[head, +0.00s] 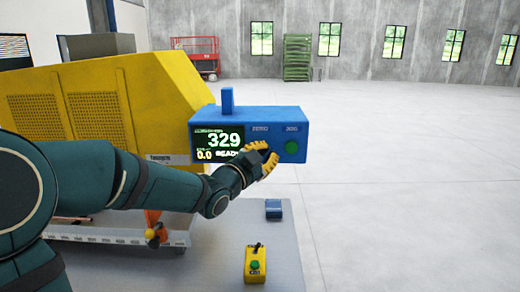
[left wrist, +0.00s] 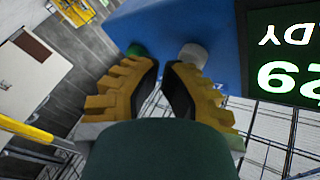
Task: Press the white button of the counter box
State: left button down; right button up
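The blue counter box (head: 262,118) is at the middle of the head view, its lit screen (head: 218,143) showing 329. Its green button (head: 291,147) is under the right label. The white button (left wrist: 193,55) shows in the left wrist view beside the green button (left wrist: 135,50); in the head view my left gripper hides it. My left gripper (head: 266,158) is in front of the box's lower front. Its yellow fingers (left wrist: 162,66) nearly meet at the tips, with nothing between them. The tips appear close to the white button; I cannot tell whether they touch it.
A large yellow machine (head: 110,95) stands left of the box. Below, a grey table (head: 220,255) holds a small yellow box (head: 255,265) with a green button and a small blue block (head: 273,209). The floor to the right is clear.

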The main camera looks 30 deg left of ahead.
pick_arm(q)
jog(key=shift+w+a, duration=0.15)
jog(key=shift+w, duration=0.15)
dwell(0.4)
jog(key=shift+s, duration=0.1)
jog(key=shift+s+d+f+b, duration=0.1)
jog(key=shift+s+d+b, duration=0.25)
jog(key=shift+s+b, duration=0.25)
jog(key=shift+s+d, duration=0.1)
jog(key=shift+d, duration=0.05)
jog(key=shift+s+d+b, duration=0.45)
jog(key=shift+s+b, duration=0.05)
jog(key=shift+s, duration=0.2)
jog(key=shift+s+d+b, duration=0.4)
jog(key=shift+s+b, duration=0.05)
jog(key=shift+s, duration=0.3)
jog(key=shift+s+d+b, duration=0.45)
jog(key=shift+s+b, duration=0.05)
jog(key=shift+s, duration=0.2)
